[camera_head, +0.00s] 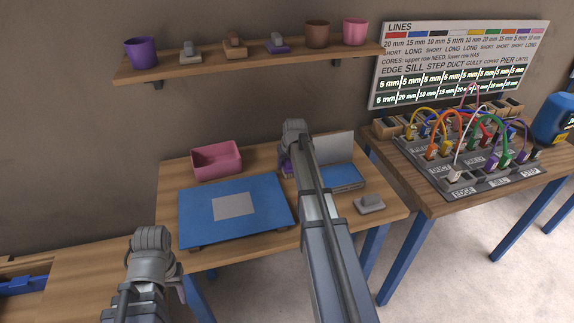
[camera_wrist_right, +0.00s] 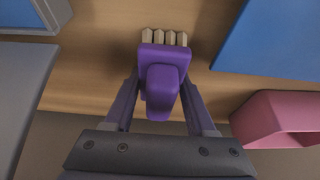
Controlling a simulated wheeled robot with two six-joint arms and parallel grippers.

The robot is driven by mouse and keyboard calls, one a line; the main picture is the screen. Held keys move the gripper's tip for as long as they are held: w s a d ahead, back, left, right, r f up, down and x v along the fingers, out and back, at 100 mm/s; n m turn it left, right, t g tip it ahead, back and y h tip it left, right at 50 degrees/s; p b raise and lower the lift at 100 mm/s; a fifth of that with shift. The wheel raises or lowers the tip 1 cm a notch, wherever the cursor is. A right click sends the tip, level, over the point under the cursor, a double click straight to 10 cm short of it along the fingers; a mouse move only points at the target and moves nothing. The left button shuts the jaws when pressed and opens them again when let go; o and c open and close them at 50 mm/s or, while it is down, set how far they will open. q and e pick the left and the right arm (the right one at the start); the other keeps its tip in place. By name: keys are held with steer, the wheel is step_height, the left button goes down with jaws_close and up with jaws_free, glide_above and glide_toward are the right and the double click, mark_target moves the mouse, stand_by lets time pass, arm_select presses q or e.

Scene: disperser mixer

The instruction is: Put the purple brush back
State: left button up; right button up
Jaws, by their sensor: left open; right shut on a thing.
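The purple brush (camera_wrist_right: 162,80) is between the two fingers of my right gripper (camera_wrist_right: 160,98) in the right wrist view, with its pale bristles pointing away from the wrist. In the head view my right gripper (camera_head: 287,168) is over the back of the wooden table; a little purple shows there, and my arm hides the rest. My left gripper (camera_head: 178,288) is open at the lower left, in front of the table, its fingers mostly hidden. On the wall shelf is a small purple-based item (camera_head: 279,48), between a brown block-like item (camera_head: 235,46) and a brown cup (camera_head: 317,35).
The shelf (camera_head: 180,66) also bears a purple cup (camera_head: 140,53), a grey item (camera_head: 190,56) and a pink cup (camera_head: 355,31). A cable board (camera_head: 490,182) stands right.

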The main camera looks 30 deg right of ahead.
mark_target(291, 170)
steer(key=o, duration=1.3)
steer(key=shift+f, duration=0.1)
steer(key=p+v, duration=1.1)
steer(key=v, duration=0.1)
steer(key=shift+d+p, duration=0.1)
steer(key=shift+p, duration=0.2)
